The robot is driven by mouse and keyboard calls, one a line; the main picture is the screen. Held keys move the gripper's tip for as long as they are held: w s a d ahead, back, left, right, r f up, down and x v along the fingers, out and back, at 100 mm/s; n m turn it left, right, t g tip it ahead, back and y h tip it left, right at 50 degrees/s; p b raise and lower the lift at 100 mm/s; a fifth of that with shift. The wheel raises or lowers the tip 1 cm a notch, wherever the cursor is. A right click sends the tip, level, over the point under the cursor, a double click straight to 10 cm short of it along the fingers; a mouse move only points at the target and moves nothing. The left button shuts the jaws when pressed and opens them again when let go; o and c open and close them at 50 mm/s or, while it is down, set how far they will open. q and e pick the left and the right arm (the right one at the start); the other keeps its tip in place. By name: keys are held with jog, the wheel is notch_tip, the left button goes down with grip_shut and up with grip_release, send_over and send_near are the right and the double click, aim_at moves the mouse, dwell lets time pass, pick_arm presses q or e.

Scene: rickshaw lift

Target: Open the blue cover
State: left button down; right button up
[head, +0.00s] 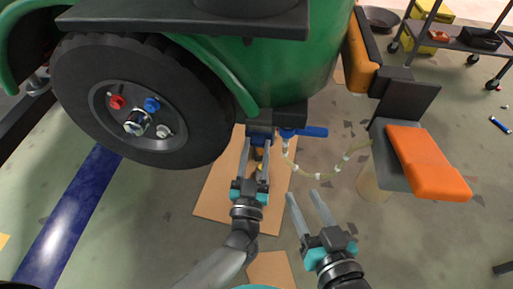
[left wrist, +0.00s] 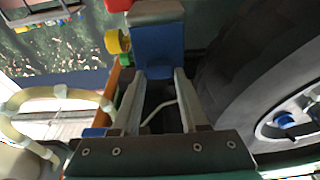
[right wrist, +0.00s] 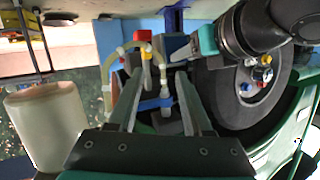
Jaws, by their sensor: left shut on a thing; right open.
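The blue cover (left wrist: 158,52) is a small blue block under a grey part, seen in the left wrist view. In the head view the blue cover (head: 259,141) shows just under the rickshaw's edge, right of the wheel. My left gripper (head: 257,148) reaches up to it, with its fingertips at the cover's two sides, shut on it. The fingers partly hide it in the head view. My right gripper (head: 304,194) is open and empty, below and to the right of the cover, above the floor.
The green rickshaw body (head: 290,60) and its black wheel (head: 140,100) stand close at the left. A blue valve handle (head: 308,131) and a pale hose (head: 335,174) lie right of the cover. An orange-topped object (head: 430,163) stands further right. Cardboard (head: 220,195) lies below.

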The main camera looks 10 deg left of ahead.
pick_arm(q)
jog(key=shift+s+f+t+b, duration=0.4)
jog(key=shift+f+t, duration=0.3)
jog(key=shift+t, duration=0.4)
jog(key=shift+s+f+t, duration=0.2)
jog(key=shift+f+t, duration=0.15)
jog(key=shift+t, duration=0.35)
pick_arm(e)
jog(key=shift+s+a+r+m+t+y, duration=0.15)
jog(key=shift+s+a+r+t+y, duration=0.15)
jog(key=shift+t, duration=0.2)
jog(key=shift+s+a+r+m+t+y, duration=0.1)
jog(key=shift+s+a+r+m+t, duration=0.05)
jog(key=shift+r+t, duration=0.3)
pick_arm(q)
jog(key=shift+s+f+t, duration=0.1)
jog(key=shift+f+t, duration=0.1)
jog(key=shift+t, duration=0.1)
jog(key=shift+c, duration=2.1)
grip_release()
